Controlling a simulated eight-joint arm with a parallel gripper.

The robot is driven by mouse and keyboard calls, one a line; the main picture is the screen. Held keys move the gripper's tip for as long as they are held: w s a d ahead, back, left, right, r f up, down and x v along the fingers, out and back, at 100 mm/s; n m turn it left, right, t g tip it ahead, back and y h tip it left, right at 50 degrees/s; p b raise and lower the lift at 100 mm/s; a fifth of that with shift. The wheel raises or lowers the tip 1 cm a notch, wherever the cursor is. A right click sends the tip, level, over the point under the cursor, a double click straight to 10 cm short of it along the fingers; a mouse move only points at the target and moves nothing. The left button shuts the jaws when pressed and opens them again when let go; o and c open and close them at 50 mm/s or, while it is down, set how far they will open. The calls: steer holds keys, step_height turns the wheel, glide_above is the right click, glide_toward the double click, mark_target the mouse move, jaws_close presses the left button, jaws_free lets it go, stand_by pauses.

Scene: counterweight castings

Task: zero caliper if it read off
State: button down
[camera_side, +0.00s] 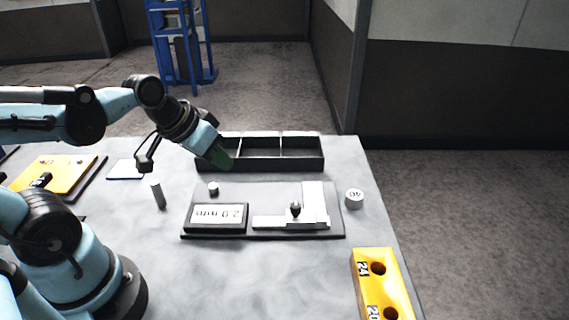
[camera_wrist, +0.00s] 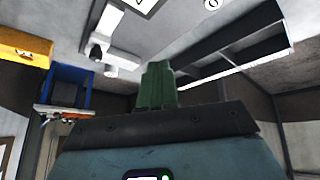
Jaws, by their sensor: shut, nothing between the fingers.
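The caliper (camera_side: 313,205) is a pale slide with a dark knob, lying on a dark board (camera_side: 265,190). Its display box (camera_side: 217,217) shows digits and "mm", turned and too small to read surely. A small round grey button (camera_side: 213,188) stands on the board behind the display. My gripper (camera_side: 222,158) is shut and empty, its green fingers in front of the tray's left part, above and behind the button. In the wrist view the green fingers (camera_wrist: 157,86) are together, with the pale caliper (camera_wrist: 108,30) at the upper left.
A dark tray with compartments (camera_side: 262,164) stands behind the board. A white marked cylinder (camera_side: 354,199) is right of it, a yellow block with holes (camera_side: 376,285) at front right. A small grey cylinder (camera_side: 158,194) and a yellow plate (camera_side: 52,172) are left.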

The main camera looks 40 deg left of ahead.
steer(key=shift+s+d+r+m+t+y, duration=0.15)
steer(key=shift+d+r+m+t+y, duration=0.3)
steer(key=shift+d+r, duration=0.45)
step_height(320, 180, up, 3)
steer(key=m+g, duration=0.7)
steer(key=m, duration=0.2)
glide_above(213, 186)
steer(key=d, duration=0.1)
steer(key=shift+s+d+y, duration=0.1)
steer(key=shift+s+y, duration=0.1)
steer(key=shift+y, duration=0.15)
steer(key=shift+w+a+f, duration=0.1)
steer(key=shift+a+f, duration=0.05)
steer(key=shift+f, duration=2.2)
steer(key=shift+a+f, duration=0.2)
steer(key=shift+f, duration=2.1)
steer(key=shift+w+a+f, duration=0.1)
steer(key=shift+a+f, duration=0.05)
steer(key=shift+f, duration=2.2)
steer(key=shift+f, duration=0.1)
